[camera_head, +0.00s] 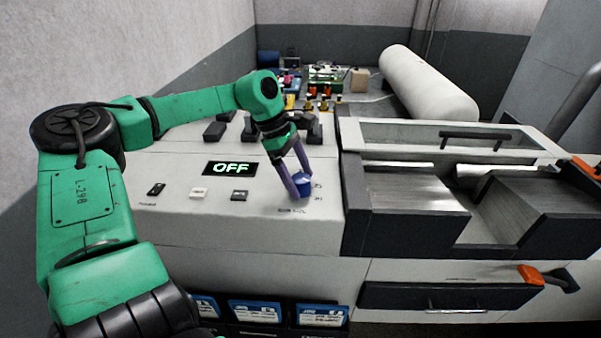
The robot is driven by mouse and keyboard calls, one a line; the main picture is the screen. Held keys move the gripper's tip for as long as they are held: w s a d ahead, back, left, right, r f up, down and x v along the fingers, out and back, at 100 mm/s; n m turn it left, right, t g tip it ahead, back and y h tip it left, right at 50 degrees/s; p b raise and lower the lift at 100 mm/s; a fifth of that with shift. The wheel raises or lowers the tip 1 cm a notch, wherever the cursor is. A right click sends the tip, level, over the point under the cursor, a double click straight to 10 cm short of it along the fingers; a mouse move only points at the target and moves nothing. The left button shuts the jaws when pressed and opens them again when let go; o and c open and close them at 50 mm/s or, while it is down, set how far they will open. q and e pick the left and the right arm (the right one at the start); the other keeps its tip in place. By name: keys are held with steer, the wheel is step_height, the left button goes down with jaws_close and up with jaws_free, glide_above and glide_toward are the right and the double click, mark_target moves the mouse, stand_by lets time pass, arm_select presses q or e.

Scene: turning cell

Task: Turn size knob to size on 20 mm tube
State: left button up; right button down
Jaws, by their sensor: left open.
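The size knob (303,182) looks like a small blue knob on the light grey control panel (180,222), right of the display. My left gripper (298,187) reaches down to it from above with two purple fingers. The fingers are open, and the knob lies between or just behind their tips. I cannot tell whether they touch it. Small markings beside the knob are too small to read. No 20 mm tube can be made out. My right gripper is not in view.
A display (230,169) reads OFF, with several small switches below it. A lathe-like machine with a windowed cover (440,136) stands right of the panel. A white roll (428,84) and small items lie behind. Labelled blue boxes (254,312) sit below the panel.

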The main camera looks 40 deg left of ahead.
arm_select(q)
steer(key=shift+s+d+f, duration=0.1)
steer(key=shift+d+f, duration=0.1)
steer(key=shift+s+d, duration=0.2)
steer(key=shift+c, duration=0.9)
steer(key=shift+w+a, duration=0.1)
steer(key=c, duration=1.2)
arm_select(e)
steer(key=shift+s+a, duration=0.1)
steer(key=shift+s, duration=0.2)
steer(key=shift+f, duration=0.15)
